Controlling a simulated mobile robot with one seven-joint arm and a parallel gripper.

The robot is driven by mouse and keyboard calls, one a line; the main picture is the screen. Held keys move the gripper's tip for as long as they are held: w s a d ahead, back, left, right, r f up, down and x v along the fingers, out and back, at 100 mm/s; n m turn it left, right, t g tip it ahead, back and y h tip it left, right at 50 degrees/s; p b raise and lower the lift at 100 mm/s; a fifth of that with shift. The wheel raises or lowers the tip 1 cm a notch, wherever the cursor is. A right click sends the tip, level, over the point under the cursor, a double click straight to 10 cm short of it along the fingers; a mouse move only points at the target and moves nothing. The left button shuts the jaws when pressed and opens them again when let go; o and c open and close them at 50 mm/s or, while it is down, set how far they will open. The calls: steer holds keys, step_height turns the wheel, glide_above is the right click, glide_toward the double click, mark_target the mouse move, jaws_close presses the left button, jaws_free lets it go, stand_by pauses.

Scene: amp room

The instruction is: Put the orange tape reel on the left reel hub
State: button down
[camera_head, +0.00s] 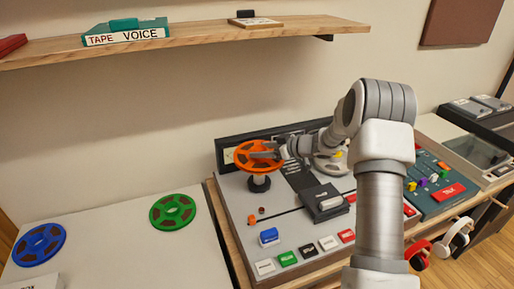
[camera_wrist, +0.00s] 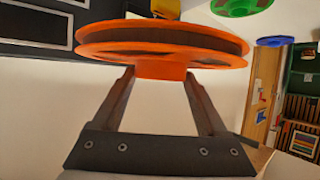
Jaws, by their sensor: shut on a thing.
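The orange tape reel (camera_head: 258,152) is over the left side of the tape machine, directly above the dark left reel hub (camera_head: 260,184) in the head view. My gripper (camera_head: 277,152) reaches in from the right and is shut on the reel. In the wrist view, the fingers (camera_wrist: 163,74) close on the reel's orange central hub (camera_wrist: 160,69), and its two flanges (camera_wrist: 165,38) show edge-on. I cannot tell whether the reel touches the left hub or hangs just above it.
A grey reel (camera_head: 332,163) sits on the machine's right side, partly behind my arm. The green reel (camera_head: 173,212) and blue reel (camera_head: 39,244) lie on the white table at left. Coloured buttons (camera_head: 288,258) line the machine's front. A shelf (camera_head: 200,39) runs above.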

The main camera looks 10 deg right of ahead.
mark_target(263, 160)
steer(key=shift+f, duration=0.1)
step_height(263, 160, down, 4)
steer(key=b, duration=0.5)
steer(key=shift+f+b, duration=0.35)
steer(key=shift+f, duration=0.75)
steer(key=shift+p, duration=0.45)
steer(key=shift+f+b, duration=0.8)
steer(key=shift+f, duration=1.2)
steer(key=shift+c, duration=1.5)
jaws_free()
steer(key=shift+o, duration=1.5)
steer(key=shift+f, duration=0.1)
steer(key=shift+s, duration=0.1)
